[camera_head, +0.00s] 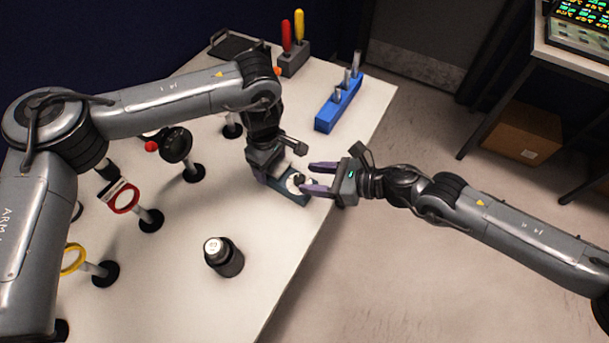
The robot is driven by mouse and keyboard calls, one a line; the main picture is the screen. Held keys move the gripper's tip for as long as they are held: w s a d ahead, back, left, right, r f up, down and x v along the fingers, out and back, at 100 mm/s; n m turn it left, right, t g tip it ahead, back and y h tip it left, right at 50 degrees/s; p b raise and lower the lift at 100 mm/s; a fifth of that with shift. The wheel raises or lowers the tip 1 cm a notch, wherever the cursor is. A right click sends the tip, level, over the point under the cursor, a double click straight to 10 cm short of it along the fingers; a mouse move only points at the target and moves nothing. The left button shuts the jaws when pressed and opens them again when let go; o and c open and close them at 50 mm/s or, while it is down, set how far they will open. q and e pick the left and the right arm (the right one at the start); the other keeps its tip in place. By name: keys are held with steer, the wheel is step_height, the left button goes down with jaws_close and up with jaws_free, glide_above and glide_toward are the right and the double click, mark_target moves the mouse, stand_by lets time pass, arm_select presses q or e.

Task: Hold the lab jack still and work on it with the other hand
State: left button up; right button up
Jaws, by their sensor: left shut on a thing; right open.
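My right gripper (309,179) reaches in from the right at the table edge. Its purple fingers are open, one above the other, around a small dark and white part on the jack's right side. I cannot tell whether they touch that part.
A black bottle (223,257) stands at the front of the table. Several posts with round holders, including a red ring (123,197) and a yellow ring (73,258), stand on the left. A blue tool rack (338,105) and a screwdriver stand (293,58) are at the back.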

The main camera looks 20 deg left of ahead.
mark_target(301, 178)
steer(key=shift+x, duration=1.5)
steer(key=shift+f, duration=0.1)
steer(key=shift+c, duration=0.3)
steer(key=shift+d, duration=0.1)
jaws_close()
